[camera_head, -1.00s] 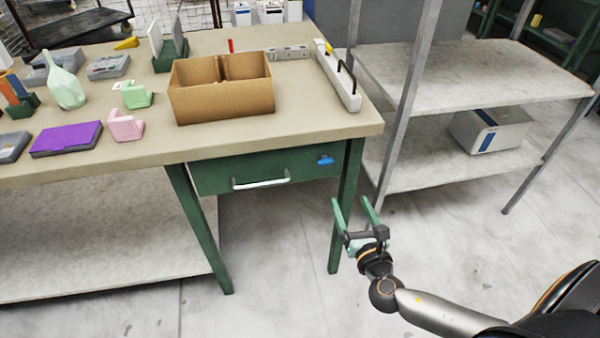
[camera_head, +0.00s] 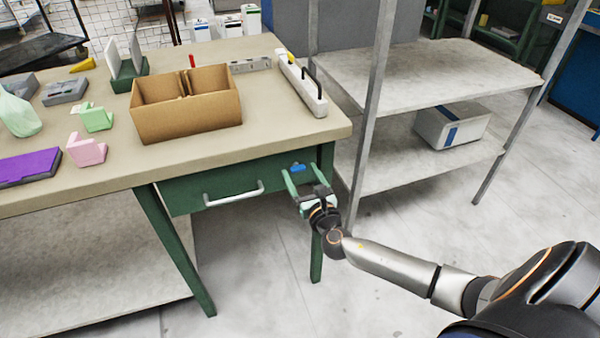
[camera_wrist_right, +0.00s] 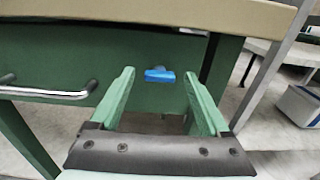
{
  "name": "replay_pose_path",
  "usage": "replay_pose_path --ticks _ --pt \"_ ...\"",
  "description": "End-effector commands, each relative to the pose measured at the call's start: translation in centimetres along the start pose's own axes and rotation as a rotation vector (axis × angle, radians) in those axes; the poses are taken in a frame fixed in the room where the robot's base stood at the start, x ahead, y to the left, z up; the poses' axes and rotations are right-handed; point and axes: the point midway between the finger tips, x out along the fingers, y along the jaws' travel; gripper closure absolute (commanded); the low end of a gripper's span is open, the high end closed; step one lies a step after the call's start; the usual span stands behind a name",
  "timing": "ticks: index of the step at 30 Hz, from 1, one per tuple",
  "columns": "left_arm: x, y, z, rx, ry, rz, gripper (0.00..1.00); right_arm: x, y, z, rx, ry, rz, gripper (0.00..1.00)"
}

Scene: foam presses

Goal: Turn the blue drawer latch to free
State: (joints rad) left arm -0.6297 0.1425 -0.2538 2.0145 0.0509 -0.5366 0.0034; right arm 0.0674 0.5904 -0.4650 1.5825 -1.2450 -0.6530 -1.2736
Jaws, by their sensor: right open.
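The blue latch (camera_head: 298,168) is on the right part of the green drawer front (camera_head: 225,184), under the table top. It also shows in the right wrist view (camera_wrist_right: 160,75), lying roughly level. My right gripper (camera_head: 301,178) is open and empty, just in front of the drawer. In the right wrist view its two green fingers (camera_wrist_right: 157,90) point at the drawer, with the latch between and a little beyond their tips. I cannot tell whether a finger touches the latch. The drawer looks closed, with a light handle (camera_head: 234,194) to the left of the latch. My left gripper is not in view.
The table top (camera_head: 270,128) holds a cardboard box (camera_head: 187,118), a white bar with a black handle (camera_head: 302,85), a purple-topped case (camera_head: 28,167) and other small items. A table leg (camera_head: 318,255) stands close to my gripper. Grey metal shelving (camera_head: 430,75) is at the right.

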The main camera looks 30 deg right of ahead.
Motion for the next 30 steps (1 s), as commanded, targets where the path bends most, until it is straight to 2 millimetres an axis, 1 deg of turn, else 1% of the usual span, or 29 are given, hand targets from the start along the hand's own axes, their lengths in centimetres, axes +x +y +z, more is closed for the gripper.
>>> replay_pose_path --ticks 1,4,13,14,30 --pt "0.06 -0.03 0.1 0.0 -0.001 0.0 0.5 0.48 0.02 -0.04 0.001 0.0 0.0 0.2" --pt "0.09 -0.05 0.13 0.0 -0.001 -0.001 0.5 1.0 0.03 0.0 0.001 0.0 0.0 0.2" --pt "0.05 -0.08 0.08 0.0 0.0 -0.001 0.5 1.19 0.01 -0.01 0.001 0.001 0.0 0.2" --pt "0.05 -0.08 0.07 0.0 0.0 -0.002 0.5 1.18 0.02 -0.01 0.001 0.001 0.0 0.22" --pt "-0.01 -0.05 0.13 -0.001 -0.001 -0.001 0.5 1.16 -0.01 0.0 0.0 0.0 0.0 0.83"
